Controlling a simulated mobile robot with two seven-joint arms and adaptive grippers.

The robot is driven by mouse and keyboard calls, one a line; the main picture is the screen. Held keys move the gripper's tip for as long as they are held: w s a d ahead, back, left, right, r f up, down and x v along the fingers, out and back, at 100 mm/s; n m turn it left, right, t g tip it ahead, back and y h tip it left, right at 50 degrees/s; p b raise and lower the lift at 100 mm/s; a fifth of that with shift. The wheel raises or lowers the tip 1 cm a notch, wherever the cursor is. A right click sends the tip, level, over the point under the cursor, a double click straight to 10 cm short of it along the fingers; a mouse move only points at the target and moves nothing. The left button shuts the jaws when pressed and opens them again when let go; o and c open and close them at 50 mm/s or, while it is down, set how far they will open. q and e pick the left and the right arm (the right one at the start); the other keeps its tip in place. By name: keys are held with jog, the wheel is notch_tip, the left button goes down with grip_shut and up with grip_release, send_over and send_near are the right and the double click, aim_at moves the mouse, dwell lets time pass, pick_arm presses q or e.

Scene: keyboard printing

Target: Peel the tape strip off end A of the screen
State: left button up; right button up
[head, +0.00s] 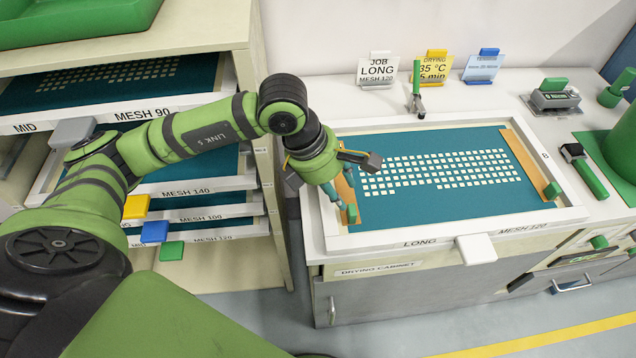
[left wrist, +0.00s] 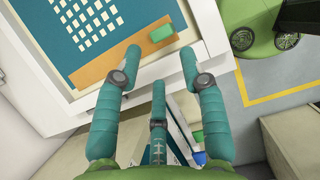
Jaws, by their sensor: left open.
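The screen (head: 455,232) lies on the counter, a white frame with teal mesh and a grid of pale key openings. A tan tape strip (left wrist: 100,62) runs along its left end, with a small green tab (left wrist: 162,32) at its near end. In the head view this strip (head: 344,184) is partly covered by my left gripper (head: 334,194). A matching strip (head: 522,160) with a green tab lies at the right end, by the letter B. The letter at the left end is hidden. My left gripper, in the left wrist view (left wrist: 160,58), is open and empty, its fingers spread near the tab.
A rack of MESH screens (head: 190,187) stands left of the counter. A white block (head: 476,249) sits at the screen's front edge. Behind stand a green-handled tool (head: 416,95) and sign cards (head: 378,72). A green-handled tool (head: 588,172) lies at right.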

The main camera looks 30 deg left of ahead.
aim_at(351, 209)
pick_arm(q)
jog(key=shift+s+d+f, duration=0.1)
jog(key=shift+s+f, duration=0.05)
jog(key=x, duration=0.1)
jog(key=p+x, duration=0.1)
jog(key=x, duration=0.1)
jog(key=p+x, duration=0.1)
jog(key=x, duration=0.1)
jog(key=shift+d+f, duration=0.15)
jog(key=shift+d, duration=0.25)
jog(key=shift+w+d+f, duration=0.15)
jog(key=shift+w+f, duration=0.2)
jog(key=shift+f, duration=0.35)
grip_shut()
pick_arm(e)
notch_tip(351, 209, up, 2)
jog(key=shift+r, duration=0.1)
jog(key=shift+d, duration=0.1)
pick_arm(q)
jog(key=shift+r+p, duration=0.7)
jog(key=shift+r, duration=1)
pick_arm(e)
jog(key=shift+d+r, duration=0.25)
jog(key=shift+r, duration=0.45)
